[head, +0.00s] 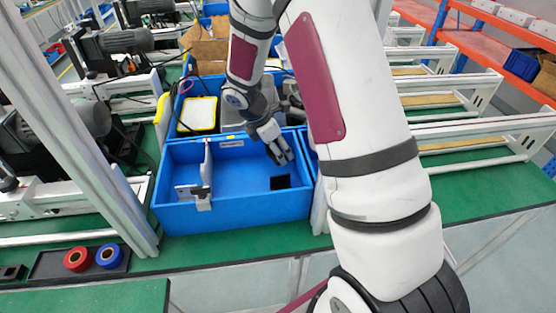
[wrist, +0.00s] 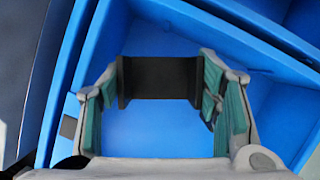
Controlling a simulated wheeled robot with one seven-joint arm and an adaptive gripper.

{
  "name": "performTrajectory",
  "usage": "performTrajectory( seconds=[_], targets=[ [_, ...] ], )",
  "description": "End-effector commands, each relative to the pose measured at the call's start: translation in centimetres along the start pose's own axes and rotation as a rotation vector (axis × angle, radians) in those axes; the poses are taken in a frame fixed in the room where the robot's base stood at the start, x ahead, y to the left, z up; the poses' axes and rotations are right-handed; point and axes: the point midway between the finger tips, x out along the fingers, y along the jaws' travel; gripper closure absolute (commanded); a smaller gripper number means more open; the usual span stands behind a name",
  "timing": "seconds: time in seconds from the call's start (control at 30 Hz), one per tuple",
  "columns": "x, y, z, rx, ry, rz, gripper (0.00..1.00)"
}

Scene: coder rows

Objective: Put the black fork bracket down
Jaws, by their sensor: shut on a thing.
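My gripper (wrist: 160,90) is shut on the black fork bracket (wrist: 160,78). In the wrist view the dark bracket spans the space between the two fingertips, with a blue surface behind it. In the head view my gripper (head: 281,157) points down into the right part of the front blue bin (head: 240,212). A black patch (head: 280,182) shows just below the fingers there; I cannot tell whether it is the bracket. Whether the bracket touches the bin floor cannot be told.
A white metal piece (head: 203,192) stands in the bin's left part. Another blue bin behind holds a white-and-yellow tray (head: 197,114). A grey post (head: 85,120) rises at left. Red (head: 77,259) and blue (head: 109,256) rolls lie at front left. The bin's middle floor is clear.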

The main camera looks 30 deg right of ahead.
Motion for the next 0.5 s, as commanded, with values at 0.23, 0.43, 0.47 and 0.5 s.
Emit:
performTrajectory(
  seconds=[0.23, 0.43, 0.47, 0.5],
  targets=[
    [1.8, -0.1, -0.8, -0.002, -0.001, -0.002, 0.73],
    [4.0, 0.0, -1.7, -0.001, 0.000, 0.001, 0.73],
    [4.1, 0.1, -1.7, 0.000, -0.001, 0.001, 0.73],
    [4.1, 0.1, -1.7, 0.001, -0.001, 0.002, 0.73]
  ],
)
